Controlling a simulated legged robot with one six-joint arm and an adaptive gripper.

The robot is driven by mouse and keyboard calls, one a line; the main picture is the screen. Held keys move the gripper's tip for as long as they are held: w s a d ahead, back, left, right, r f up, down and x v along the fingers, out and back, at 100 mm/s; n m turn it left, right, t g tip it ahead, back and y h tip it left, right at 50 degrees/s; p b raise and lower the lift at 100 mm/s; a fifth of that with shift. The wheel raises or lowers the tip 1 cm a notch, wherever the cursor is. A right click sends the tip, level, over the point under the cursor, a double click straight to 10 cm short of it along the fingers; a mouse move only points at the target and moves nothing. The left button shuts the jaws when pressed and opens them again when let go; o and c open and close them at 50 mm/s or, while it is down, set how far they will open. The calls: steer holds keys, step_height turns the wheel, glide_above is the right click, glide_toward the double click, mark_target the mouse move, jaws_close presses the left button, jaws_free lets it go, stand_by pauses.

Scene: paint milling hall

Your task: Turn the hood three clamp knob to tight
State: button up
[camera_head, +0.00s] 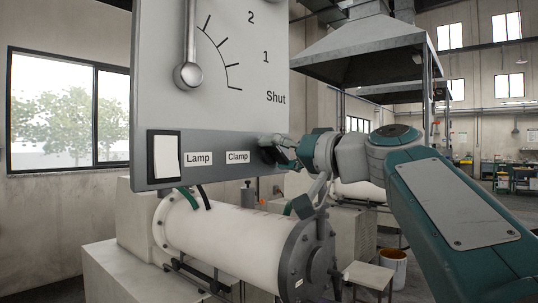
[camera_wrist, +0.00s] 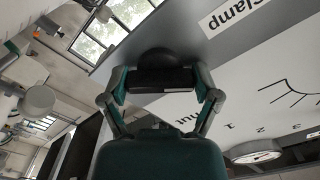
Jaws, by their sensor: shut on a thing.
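The clamp knob is dark and sits at the right end of the grey strip of the hood panel, right of the "Clamp" label (camera_head: 238,157). In the head view my gripper (camera_head: 277,150) covers most of it. In the wrist view the black knob (camera_wrist: 160,60) shows between the two fingers of my gripper (camera_wrist: 160,79). The fingers are shut on the knob from both sides. Any tight marking or pointer by the knob is hidden or not readable.
The panel (camera_head: 240,45) carries a lever with a ball end (camera_head: 188,75) over a numbered scale and a white lamp switch (camera_head: 166,156). A white cylinder mill (camera_head: 230,235) lies just below. A small stool (camera_head: 366,275) and a bucket (camera_head: 393,268) stand lower right.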

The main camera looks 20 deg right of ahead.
steer(key=m, duration=0.5)
steer(key=shift+m, duration=0.3)
steer(key=m, duration=0.4)
steer(key=shift+f+m, duration=0.15)
steer(key=shift+m, duration=0.15)
steer(key=shift+w, duration=0.1)
steer(key=o, duration=1)
steer(key=shift+f, duration=0.1)
steer(key=shift+c, duration=0.2)
steer(key=shift+d, duration=0.1)
steer(key=shift+s+d+r, duration=0.2)
steer(key=shift+s+d, duration=0.15)
steer(key=shift+s, duration=0.15)
steer(key=v, duration=1)
steer(key=shift+s+d, duration=0.2)
steer(key=shift+s, duration=0.15)
